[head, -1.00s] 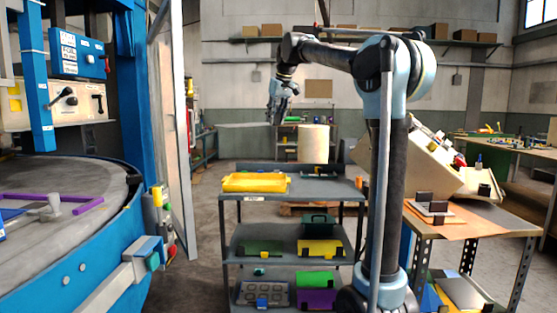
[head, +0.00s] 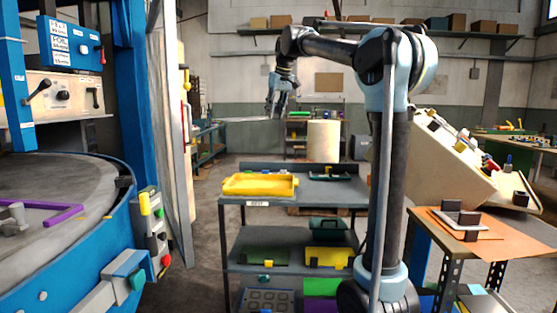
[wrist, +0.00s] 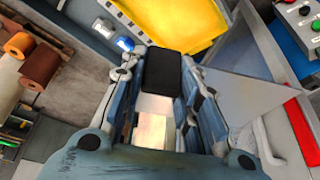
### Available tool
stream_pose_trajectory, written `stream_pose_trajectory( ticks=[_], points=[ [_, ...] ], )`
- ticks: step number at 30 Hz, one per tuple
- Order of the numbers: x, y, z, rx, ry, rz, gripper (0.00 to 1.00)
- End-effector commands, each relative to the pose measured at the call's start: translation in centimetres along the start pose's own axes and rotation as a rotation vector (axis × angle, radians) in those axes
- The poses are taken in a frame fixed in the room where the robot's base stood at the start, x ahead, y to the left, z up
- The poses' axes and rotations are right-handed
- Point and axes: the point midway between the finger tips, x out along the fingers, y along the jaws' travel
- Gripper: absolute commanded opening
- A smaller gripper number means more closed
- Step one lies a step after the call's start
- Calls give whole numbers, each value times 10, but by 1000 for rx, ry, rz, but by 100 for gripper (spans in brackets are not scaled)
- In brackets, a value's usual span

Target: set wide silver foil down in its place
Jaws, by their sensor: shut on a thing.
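My gripper (head: 274,108) is raised above and behind the left part of the trolley's top shelf. A thin pale grey sheet, which looks like the silver foil (head: 240,119), sticks out level to its left, seen nearly edge-on. In the wrist view my gripper (wrist: 160,75) has its fingers close together. The grey sheet (wrist: 250,95) spreads out beyond them to the right. The grip point is hidden behind the fingers. The sheet touches no shelf or machine that I can make out. I cannot tell which spot is its place.
A yellow tray (head: 260,184) sits on the grey trolley (head: 312,205); lower shelves hold boxes. A blue machine (head: 135,200) with a round bed (head: 60,185) stands left. A white cylinder (head: 323,140) is behind the trolley. A side table (head: 505,240) stands right.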

Motion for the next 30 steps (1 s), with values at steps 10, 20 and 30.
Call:
stream_pose_trajectory(
  ticks=[10, 20, 30],
  points=[
    [26, 17, 12, 94, -11, 36, 0],
    [128, 16, 56, 412, -20, 167, 0],
    [174, 15, 86, 584, 3, 239, 0]
  ],
)
